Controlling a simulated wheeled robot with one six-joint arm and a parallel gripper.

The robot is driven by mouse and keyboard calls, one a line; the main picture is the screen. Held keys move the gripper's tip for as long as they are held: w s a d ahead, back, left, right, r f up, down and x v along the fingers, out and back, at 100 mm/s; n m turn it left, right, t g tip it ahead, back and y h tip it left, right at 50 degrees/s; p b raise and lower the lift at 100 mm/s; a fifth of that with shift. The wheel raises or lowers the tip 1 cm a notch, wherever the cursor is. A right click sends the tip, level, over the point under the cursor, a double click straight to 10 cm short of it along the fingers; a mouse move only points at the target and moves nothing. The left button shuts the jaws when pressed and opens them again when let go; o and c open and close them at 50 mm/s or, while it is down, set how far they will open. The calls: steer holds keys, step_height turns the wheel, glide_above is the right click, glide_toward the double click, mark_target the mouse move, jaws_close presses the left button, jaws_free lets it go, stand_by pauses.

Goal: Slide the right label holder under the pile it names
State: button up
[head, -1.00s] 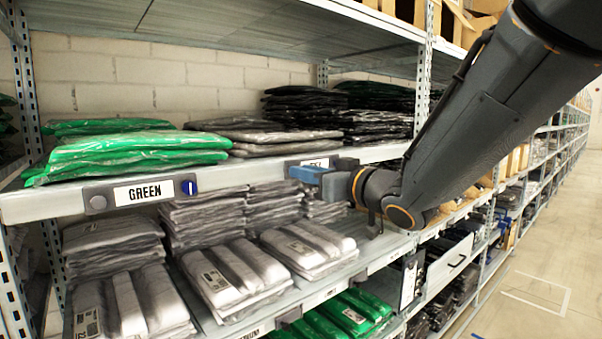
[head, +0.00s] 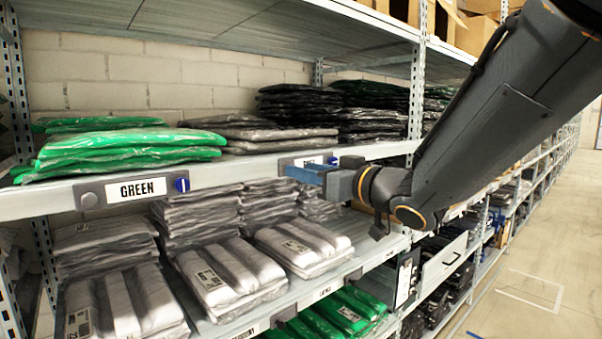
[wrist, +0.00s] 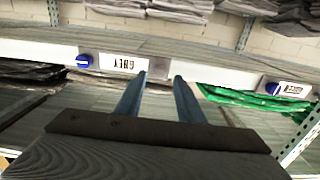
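The GREY label holder (head: 309,160) is on the shelf's front rail, partly hidden behind my gripper in the head view. It lies below the right part of the grey bagged pile (head: 265,139). In the wrist view, upside down, its white label (wrist: 117,63) and blue knob (wrist: 83,61) show clear. My gripper (head: 303,174) is open, its blue fingers pointing at the rail. In the wrist view the fingertips (wrist: 160,78) are apart, beside the label at the end away from the blue knob. Contact cannot be told. The GREEN label holder (head: 137,189) sits below the green pile (head: 125,150).
Black bagged piles (head: 375,120) stand right of the grey pile. A lower shelf holds grey-white packs (head: 230,275), with green packs (head: 340,315) below. A steel upright (head: 418,90) stands close to my arm. The aisle floor (head: 530,270) at right is clear.

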steer(key=shift+b+v, duration=0.45)
steer(key=shift+v, duration=2.2)
steer(key=w+d+f+m+g+h, duration=0.1)
steer(key=d+f+m+h, duration=0.2)
steer(key=d+f+h, duration=0.5)
steer(key=w+d+f+m+g+h, duration=0.1)
steer(key=d+f+m+h, duration=0.3)
steer(key=f, duration=0.7)
steer(key=s+d+f+g, duration=0.2)
steer(key=s+f+g, duration=0.3)
steer(key=s+f, duration=0.3)
steer(key=s+d+f+m+g+b, duration=0.1)
steer(key=s+d+f+g, duration=0.2)
steer(key=s+f, duration=0.6)
steer(key=shift+s+d+f+m+g, duration=0.2)
steer(key=shift+s+d+m+g, duration=0.1)
steer(key=shift+s+g, duration=0.5)
steer(key=shift+w, duration=0.2)
steer(key=shift+c, duration=0.5)
